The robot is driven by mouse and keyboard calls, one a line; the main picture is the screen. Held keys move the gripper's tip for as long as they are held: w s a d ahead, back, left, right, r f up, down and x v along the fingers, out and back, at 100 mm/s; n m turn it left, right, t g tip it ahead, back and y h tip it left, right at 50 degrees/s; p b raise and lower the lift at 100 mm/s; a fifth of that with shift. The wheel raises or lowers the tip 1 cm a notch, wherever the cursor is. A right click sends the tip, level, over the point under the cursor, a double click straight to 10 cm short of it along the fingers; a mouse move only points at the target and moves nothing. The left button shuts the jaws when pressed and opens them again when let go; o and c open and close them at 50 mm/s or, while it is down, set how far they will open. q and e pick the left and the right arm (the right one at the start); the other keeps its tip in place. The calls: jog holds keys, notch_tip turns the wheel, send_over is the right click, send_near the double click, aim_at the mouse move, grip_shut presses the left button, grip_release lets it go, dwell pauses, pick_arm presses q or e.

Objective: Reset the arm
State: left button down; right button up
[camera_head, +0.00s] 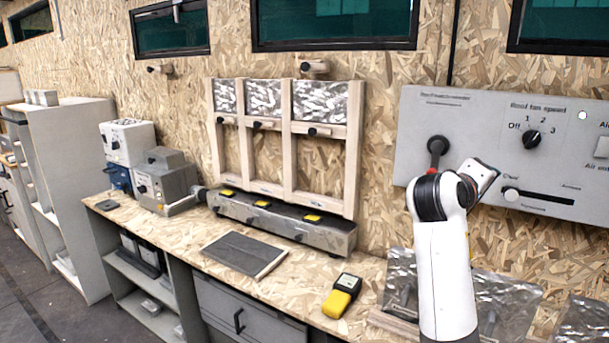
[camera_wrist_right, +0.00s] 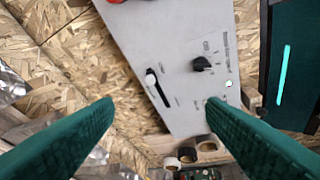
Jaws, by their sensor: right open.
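My right arm rises from the bottom right in the head view, and its wrist end (camera_head: 481,178) is in front of the grey control panel (camera_head: 470,120). In the right wrist view my right gripper (camera_wrist_right: 160,105) has its two green fingers wide apart with nothing between them. The panel (camera_wrist_right: 185,110) shows behind the fingers, with a black rotary knob (camera_wrist_right: 203,64) and a slider (camera_wrist_right: 153,85). I cannot tell whether the gripper touches the panel. My left gripper is not in view.
The panel also carries a black knob with a red part (camera_head: 437,150), partly near my arm. Below are a workbench (camera_head: 300,283) with a yellow-black device (camera_head: 342,296), a dark flat mat (camera_head: 245,254) and foil-covered pieces (camera_head: 507,293). Grey machines (camera_head: 165,182) stand at left.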

jog(key=s+a+f+y, duration=0.15)
jog(key=s+f, duration=0.25)
jog(key=f, duration=0.5)
jog(key=s+a+f+g+y, duration=0.1)
jog(key=s+f+y, duration=0.15)
jog(key=f, duration=0.75)
jog(key=s+a+f+y, duration=0.2)
jog(key=s+f, duration=0.2)
jog(key=f, duration=0.5)
jog(key=s+a+f+m+g+y, duration=0.1)
jog(key=s+a+f+g+y, duration=0.15)
jog(key=s+f, duration=0.45)
jog(key=s+a+f+g+y, duration=0.1)
jog(key=s+a+f+y, duration=0.15)
jog(key=s, duration=0.85)
jog(key=s+a+f+m+g+y, duration=0.1)
jog(key=s+a+f+g, duration=0.15)
jog(key=s+f, duration=0.85)
jog(key=f, duration=2.1)
jog(key=s+d+f+g, duration=0.1)
jog(key=s+d+f, duration=0.1)
jog(key=s+f, duration=1.3)
jog(key=shift+s+d+g, duration=0.25)
jog(key=shift+s+g, duration=0.15)
jog(key=shift+s, duration=0.1)
